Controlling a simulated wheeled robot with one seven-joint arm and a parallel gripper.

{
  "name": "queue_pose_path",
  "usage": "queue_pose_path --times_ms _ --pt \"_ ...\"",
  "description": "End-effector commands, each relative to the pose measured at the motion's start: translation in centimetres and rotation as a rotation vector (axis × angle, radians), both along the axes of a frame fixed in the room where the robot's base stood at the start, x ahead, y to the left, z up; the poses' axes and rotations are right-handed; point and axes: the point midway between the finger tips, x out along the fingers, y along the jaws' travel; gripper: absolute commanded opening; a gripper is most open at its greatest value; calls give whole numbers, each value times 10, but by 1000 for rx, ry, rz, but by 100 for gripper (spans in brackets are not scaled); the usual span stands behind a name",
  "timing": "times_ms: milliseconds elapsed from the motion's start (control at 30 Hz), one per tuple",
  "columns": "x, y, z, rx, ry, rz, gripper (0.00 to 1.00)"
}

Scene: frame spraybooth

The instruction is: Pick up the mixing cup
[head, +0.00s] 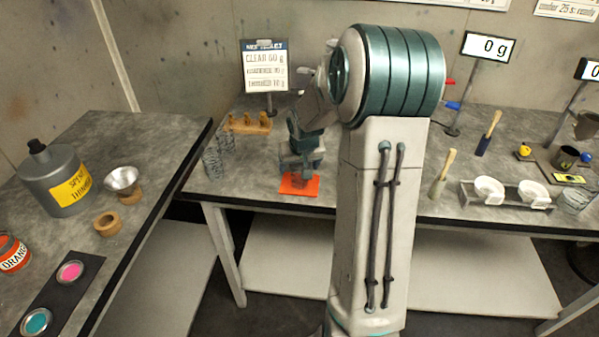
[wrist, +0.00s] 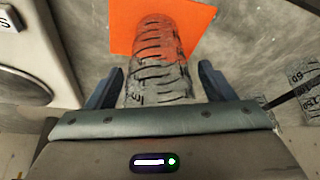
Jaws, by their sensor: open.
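The mixing cup (wrist: 158,52) is a clear cup with dark graduation marks. In the wrist view it stands between my gripper's two fingers, against an orange mat (wrist: 125,28). My gripper (wrist: 160,85) is open, with one dark finger on each side of the cup. I cannot tell whether either finger touches it. In the head view my gripper (head: 302,166) is low over the orange mat (head: 300,188), and I cannot make out the cup there.
Other clear graduated cups (head: 212,163) stand left of the mat. A wooden block (head: 249,123) and a sign (head: 264,66) are behind. A pale device (wrist: 40,45) is close at left in the wrist view. White bowls (head: 489,190) stand on the right.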

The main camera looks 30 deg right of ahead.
Motion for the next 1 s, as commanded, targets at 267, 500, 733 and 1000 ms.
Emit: queue_pose_path --times_ms 267,500,733,1000 --pt "0 -1 -1 -1 -1 -1 62" --pt "0 -1 0 -1 -1 -1 28" --pt "0 -1 1 -1 -2 -1 28" --pt "1 -2 32 -4 -6 -3 28"
